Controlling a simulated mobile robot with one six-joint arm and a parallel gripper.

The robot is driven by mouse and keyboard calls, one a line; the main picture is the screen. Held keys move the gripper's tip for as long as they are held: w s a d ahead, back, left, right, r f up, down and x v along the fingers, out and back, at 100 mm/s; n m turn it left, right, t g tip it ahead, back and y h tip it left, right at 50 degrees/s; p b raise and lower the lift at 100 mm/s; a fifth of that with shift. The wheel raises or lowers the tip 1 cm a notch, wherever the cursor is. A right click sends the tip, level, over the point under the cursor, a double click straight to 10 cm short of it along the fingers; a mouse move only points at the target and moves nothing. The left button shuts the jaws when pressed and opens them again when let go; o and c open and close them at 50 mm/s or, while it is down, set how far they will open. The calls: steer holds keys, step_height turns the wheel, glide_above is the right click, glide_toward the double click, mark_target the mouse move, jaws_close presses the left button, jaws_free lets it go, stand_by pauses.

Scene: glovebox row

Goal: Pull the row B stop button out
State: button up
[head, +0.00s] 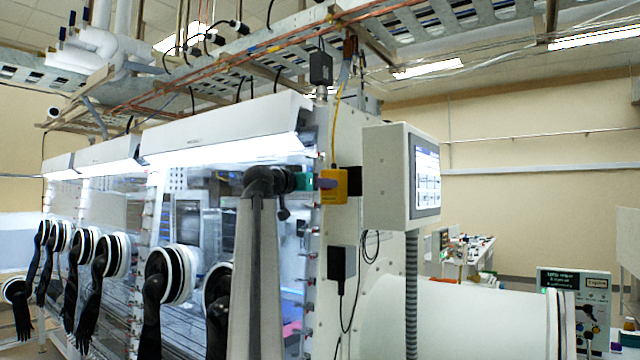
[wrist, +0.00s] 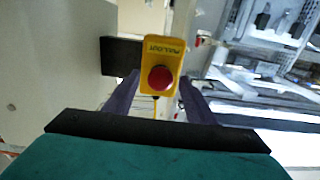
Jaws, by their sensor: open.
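The stop button is a round red knob (wrist: 160,78) on a yellow box (wrist: 161,50) with dark lettering, seen in the wrist view. In the head view the yellow box (head: 341,190) sits at the near end of the glovebox row, with a yellow cable running up from it; its red knob cannot be made out there. My gripper (wrist: 159,80) is open, its two dark purple fingers on either side of the knob. I cannot tell how far the fingertips are from it. In the head view my gripper (head: 325,183) reaches the box from the left.
A grey cabinet with a screen (head: 391,178) stands just right of the yellow box. A small black box (head: 341,262) with cables hangs below it. Black glove ports (head: 168,278) line the glovebox front at left. A large white cylinder (head: 470,315) lies at lower right.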

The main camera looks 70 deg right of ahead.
jaws_close()
steer(key=shift+b+v, duration=0.8)
steer(key=shift+b, duration=0.1)
steer(key=shift+f, duration=0.15)
